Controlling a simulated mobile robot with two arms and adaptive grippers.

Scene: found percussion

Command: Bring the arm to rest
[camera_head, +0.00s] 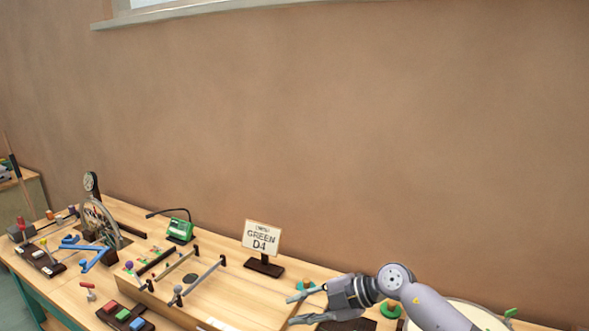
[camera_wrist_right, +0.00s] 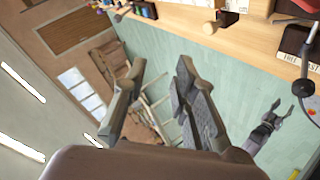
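My right gripper (camera_head: 297,309) reaches in from the lower right in the head view, above the wooden bench top. Its two fingers are spread apart with nothing between them. In the right wrist view the same gripper (camera_wrist_right: 161,66) is open and empty, with the floor and room behind it. A second grey gripper, which looks like my left one (camera_wrist_right: 281,107), shows small at the right of the right wrist view. Its tips look apart and empty, over the pale green floor. The left gripper is not in the head view.
A sign reading GREEN D4 (camera_head: 262,238) stands behind my right gripper. A green meter (camera_head: 180,229), a wheel device (camera_head: 98,220), blue parts (camera_head: 92,255) and coloured blocks (camera_head: 123,314) sit to the left. A round pale drumhead-like disc (camera_head: 472,314) is partly behind my right arm.

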